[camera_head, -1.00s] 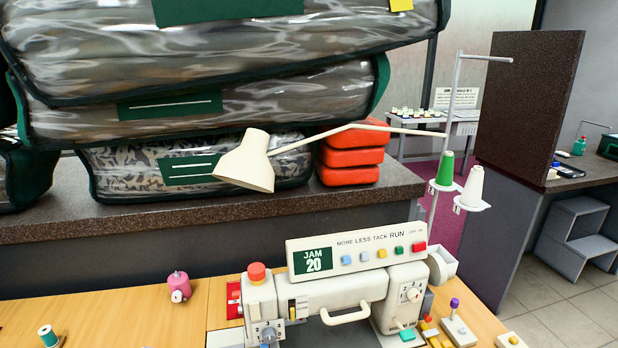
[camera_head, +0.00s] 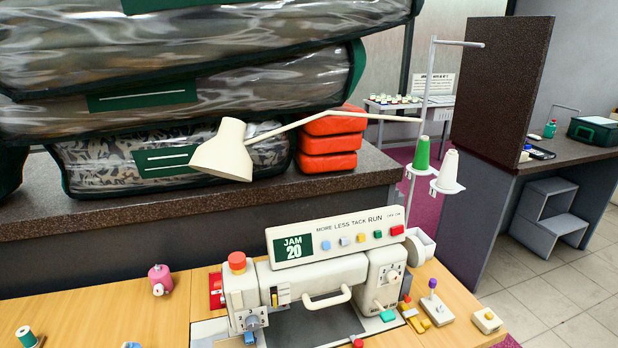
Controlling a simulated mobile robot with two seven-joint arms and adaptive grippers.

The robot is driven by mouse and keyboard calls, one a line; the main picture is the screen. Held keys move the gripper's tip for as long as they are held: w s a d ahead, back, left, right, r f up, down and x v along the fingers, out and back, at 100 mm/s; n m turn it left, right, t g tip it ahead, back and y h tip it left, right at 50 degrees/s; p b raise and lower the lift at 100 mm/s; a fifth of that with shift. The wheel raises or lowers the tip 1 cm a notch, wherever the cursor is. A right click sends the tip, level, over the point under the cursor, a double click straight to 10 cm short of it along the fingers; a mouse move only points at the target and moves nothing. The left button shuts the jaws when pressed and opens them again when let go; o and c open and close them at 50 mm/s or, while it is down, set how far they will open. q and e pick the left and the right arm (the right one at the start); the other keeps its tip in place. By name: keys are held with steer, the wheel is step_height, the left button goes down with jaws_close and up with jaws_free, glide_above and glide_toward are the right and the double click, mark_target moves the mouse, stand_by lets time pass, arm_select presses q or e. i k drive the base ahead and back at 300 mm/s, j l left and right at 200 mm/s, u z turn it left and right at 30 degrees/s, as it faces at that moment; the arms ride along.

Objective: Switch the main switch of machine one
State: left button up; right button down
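A cream sewing machine (camera_head: 310,283) stands on the wooden table at the lower middle. Its top panel (camera_head: 335,237) reads "JAM 20" and "MORE LESS TACK RUN", with a row of coloured buttons ending in a red one (camera_head: 397,230) at the right. A red round knob (camera_head: 237,261) sits on the machine's left head. A red plate (camera_head: 216,290) is left of the head. A small base with a purple-topped lever (camera_head: 432,284) stands right of the machine. I cannot tell which of these is the main switch. Neither gripper is in view.
Bagged comforters (camera_head: 180,90) are stacked on the dark counter behind the table. A cream lamp (camera_head: 222,152) reaches over the machine. A thread stand holds green (camera_head: 422,153) and white (camera_head: 448,170) cones. Tiled floor at the right is open.

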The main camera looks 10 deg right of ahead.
mark_target(395, 230)
steer(key=l+u, duration=0.15)
steer(key=l, duration=2.6)
